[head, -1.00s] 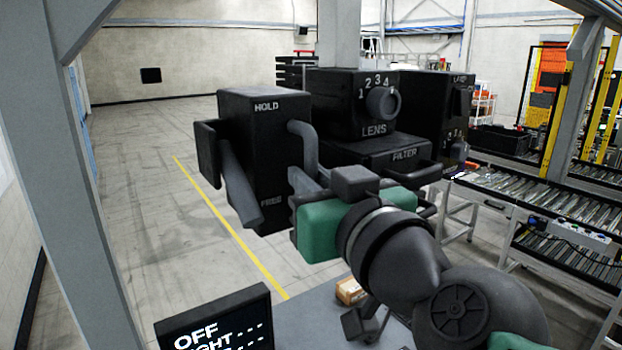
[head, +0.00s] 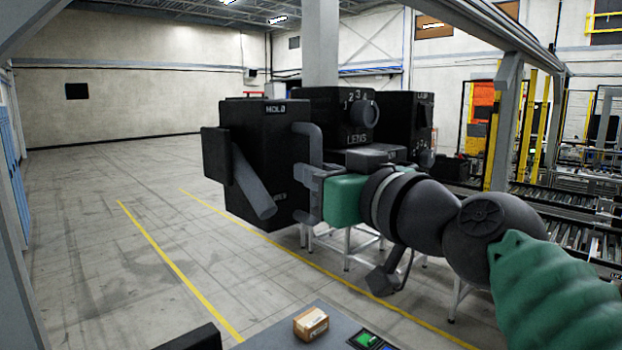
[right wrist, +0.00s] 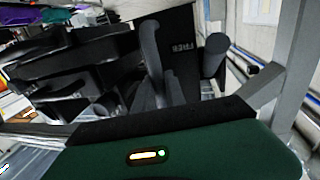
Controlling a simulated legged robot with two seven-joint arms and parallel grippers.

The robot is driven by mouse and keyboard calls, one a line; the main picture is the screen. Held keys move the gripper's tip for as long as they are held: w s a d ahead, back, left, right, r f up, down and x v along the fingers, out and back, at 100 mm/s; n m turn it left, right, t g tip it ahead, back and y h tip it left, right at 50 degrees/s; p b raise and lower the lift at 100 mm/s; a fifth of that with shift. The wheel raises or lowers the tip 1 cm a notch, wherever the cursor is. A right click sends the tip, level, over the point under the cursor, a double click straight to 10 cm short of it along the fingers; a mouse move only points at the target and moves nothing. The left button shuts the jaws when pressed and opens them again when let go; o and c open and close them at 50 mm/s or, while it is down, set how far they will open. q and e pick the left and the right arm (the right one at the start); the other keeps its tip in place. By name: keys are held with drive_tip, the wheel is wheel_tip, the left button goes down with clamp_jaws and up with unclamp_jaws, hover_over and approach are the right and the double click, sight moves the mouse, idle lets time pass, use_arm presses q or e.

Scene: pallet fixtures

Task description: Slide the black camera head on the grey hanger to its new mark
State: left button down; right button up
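The black camera head (head: 258,165) hangs in the middle of the head view, below a grey upright hanger post (head: 320,45). Its left box has a grey lever slanting down towards the lower label, with HOLD lettered at the top. A LENS knob (head: 364,114) is on the block to the right. A grey bent handle (head: 306,145) stands on the box's right side. My right gripper (head: 312,180) is at this handle and looks shut around it; my green wrist partly hides the fingers. The handle also rises from between the fingers in the right wrist view (right wrist: 151,60). My left gripper is not in view.
A small cardboard box (head: 311,323) sits on a grey surface at the bottom, beside a panel with a green button (head: 366,340). Roller conveyors (head: 575,215) and yellow posts stand at the right. The floor at the left is open, with yellow lines.

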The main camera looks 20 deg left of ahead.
drive_tip(key=o, duration=0.4)
drive_tip(key=shift+s+a+f, duration=0.15)
drive_tip(key=shift+s+a, duration=0.15)
drive_tip(key=shift+s, duration=0.15)
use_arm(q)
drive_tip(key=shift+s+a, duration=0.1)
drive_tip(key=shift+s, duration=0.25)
use_arm(e)
drive_tip(key=shift+o, duration=0.2)
drive_tip(key=shift+w+a, duration=0.1)
